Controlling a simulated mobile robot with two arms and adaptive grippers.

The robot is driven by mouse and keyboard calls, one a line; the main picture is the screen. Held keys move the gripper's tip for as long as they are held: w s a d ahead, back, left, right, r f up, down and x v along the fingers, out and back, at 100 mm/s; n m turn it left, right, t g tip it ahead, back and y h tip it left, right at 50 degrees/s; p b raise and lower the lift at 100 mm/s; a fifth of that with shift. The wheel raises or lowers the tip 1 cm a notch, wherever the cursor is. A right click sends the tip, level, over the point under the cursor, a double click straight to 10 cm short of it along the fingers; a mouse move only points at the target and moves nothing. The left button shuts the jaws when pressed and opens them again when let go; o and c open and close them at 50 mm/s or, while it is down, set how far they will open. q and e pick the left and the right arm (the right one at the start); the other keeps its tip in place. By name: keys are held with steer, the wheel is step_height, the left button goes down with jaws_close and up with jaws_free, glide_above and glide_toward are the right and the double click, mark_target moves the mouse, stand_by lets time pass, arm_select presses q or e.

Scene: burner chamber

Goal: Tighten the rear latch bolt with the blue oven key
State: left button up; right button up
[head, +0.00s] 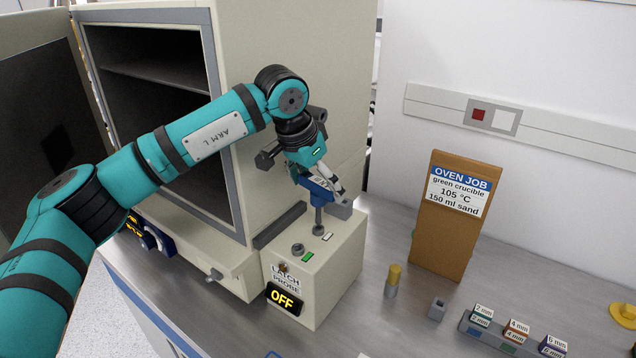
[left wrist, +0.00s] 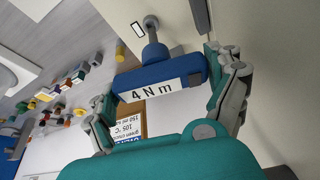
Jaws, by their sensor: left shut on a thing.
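The blue oven key (head: 318,193), labelled "4 Nm" in the left wrist view (left wrist: 160,72), stands about upright over the latch box (head: 335,275). My left gripper (head: 323,184) is shut on the key's blue handle, with fingers at both ends of it. The key's grey shaft points down and its foot is at the rear bolt spot, beside a white marker (head: 327,237). The rear bolt's head is hidden by the shaft's foot; I cannot tell how fully they are engaged. The front bolt (head: 298,249) shows beside a green marker (head: 308,257).
The box's display (head: 285,299) reads "OFF". The oven (head: 290,70) stands open directly behind and left. To the right are a brass-topped piece (head: 393,280), a grey socket (head: 437,308), a brown job board (head: 447,215) and a rack of labelled blocks (head: 500,343). Bench between them is clear.

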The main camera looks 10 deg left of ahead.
arm_select(q)
steer(key=shift+f, duration=0.1)
steer(key=shift+f+b, duration=0.75)
steer(key=shift+f, duration=0.2)
steer(key=shift+f, duration=0.15)
stand_by(0.4)
steer(key=shift+m, duration=0.6)
steer(key=shift+n, duration=0.3)
stand_by(0.3)
steer(key=shift+r, duration=0.4)
steer(key=shift+r+p, duration=0.85)
steer(key=shift+r, duration=0.3)
